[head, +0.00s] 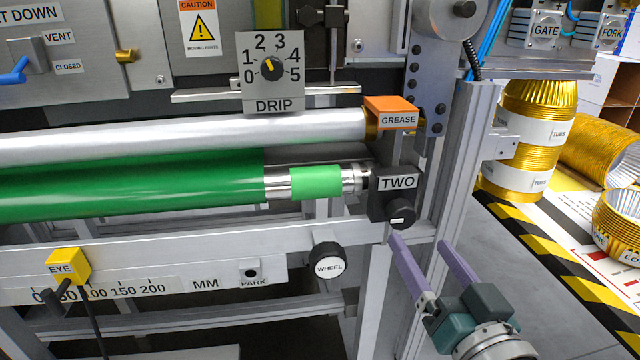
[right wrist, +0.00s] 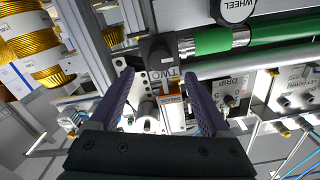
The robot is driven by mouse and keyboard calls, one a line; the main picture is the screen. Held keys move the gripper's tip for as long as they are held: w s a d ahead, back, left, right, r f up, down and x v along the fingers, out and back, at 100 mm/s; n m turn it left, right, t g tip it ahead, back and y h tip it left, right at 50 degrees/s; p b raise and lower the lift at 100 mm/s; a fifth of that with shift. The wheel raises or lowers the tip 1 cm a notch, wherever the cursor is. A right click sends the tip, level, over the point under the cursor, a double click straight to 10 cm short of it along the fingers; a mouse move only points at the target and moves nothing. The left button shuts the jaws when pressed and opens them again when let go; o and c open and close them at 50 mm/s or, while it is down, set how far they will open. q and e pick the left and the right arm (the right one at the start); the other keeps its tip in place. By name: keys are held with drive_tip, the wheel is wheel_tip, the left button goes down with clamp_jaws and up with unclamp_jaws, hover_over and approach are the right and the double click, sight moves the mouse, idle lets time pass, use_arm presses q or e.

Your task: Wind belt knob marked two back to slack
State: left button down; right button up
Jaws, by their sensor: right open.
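The belt knob marked TWO is a small dark round knob (head: 401,214) with a white pointer mark. It sits on a dark block (head: 386,185) under the TWO label, at the right end of the green belt roller (head: 130,185). My right gripper (head: 418,240) has purple fingers, spread apart and empty, just below and right of the knob. In the right wrist view, the block with the TWO label (right wrist: 172,74) appears upside down between and beyond the open fingers (right wrist: 161,80). I cannot tell whether a finger touches anything. My left gripper is out of view.
An orange GREASE block (head: 392,112) sits above the knob. The DRIP dial (head: 271,68) is up and left. The black WHEEL knob (head: 328,264) is lower left. An upright metal post (head: 458,170) stands right of the knob. Gold rolls (head: 528,140) stand farther right.

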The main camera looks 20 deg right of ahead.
drive_tip(key=shift+v, duration=1.45)
drive_tip(key=shift+r, duration=0.1)
